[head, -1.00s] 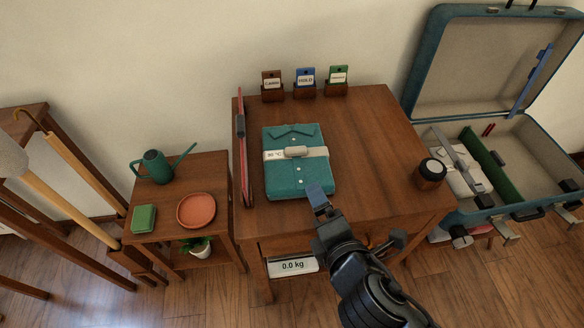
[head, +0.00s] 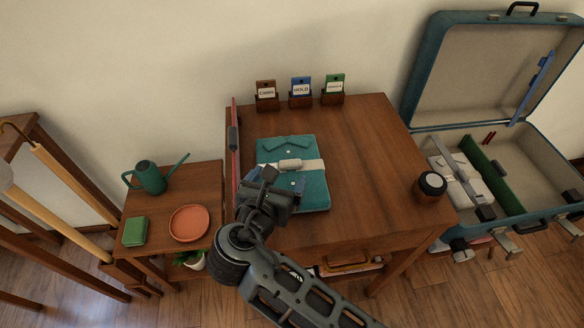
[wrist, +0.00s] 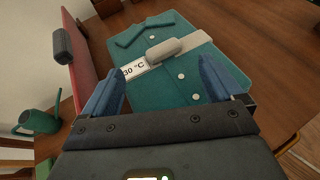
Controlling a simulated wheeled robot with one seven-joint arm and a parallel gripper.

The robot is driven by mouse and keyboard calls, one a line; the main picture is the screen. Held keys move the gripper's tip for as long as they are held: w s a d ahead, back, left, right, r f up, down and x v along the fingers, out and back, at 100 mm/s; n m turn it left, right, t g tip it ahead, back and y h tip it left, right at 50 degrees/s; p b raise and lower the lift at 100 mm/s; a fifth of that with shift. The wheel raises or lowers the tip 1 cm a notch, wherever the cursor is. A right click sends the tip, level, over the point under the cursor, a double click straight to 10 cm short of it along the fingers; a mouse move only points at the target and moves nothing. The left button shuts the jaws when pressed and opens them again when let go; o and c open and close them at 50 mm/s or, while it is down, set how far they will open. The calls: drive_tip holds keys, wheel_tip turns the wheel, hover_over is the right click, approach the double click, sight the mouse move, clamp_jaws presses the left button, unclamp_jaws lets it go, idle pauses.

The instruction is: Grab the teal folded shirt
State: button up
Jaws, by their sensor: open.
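The teal folded shirt (head: 313,187) lies flat on the wooden table, with a pale band around it and a light grey grip piece (head: 290,165) on the band. In the wrist view the shirt (wrist: 190,40) fills the upper middle, with a "30 °C" label on the band and the grip piece (wrist: 163,52) ahead of the fingers. My gripper (wrist: 163,85) is open and empty, its blue fingers above the near part of the shirt. In the head view my gripper (head: 268,185) covers the shirt's lower left part.
A red panel (head: 235,150) stands at the table's left edge. Tag holders (head: 300,97) stand at the back, and a dark jar (head: 430,186) is at the right. The side table holds a watering can (head: 150,177). An open suitcase (head: 520,165) is at the right.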

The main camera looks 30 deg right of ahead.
sight(290, 163)
drive_tip(key=x, duration=0.5)
drive_tip(key=shift+w+d+r, duration=0.1)
drive_tip(key=shift+d+r, duration=0.05)
drive_tip(key=shift+d, duration=0.35)
drive_tip(key=shift+c, duration=0.3)
drive_tip(key=c, duration=1.2)
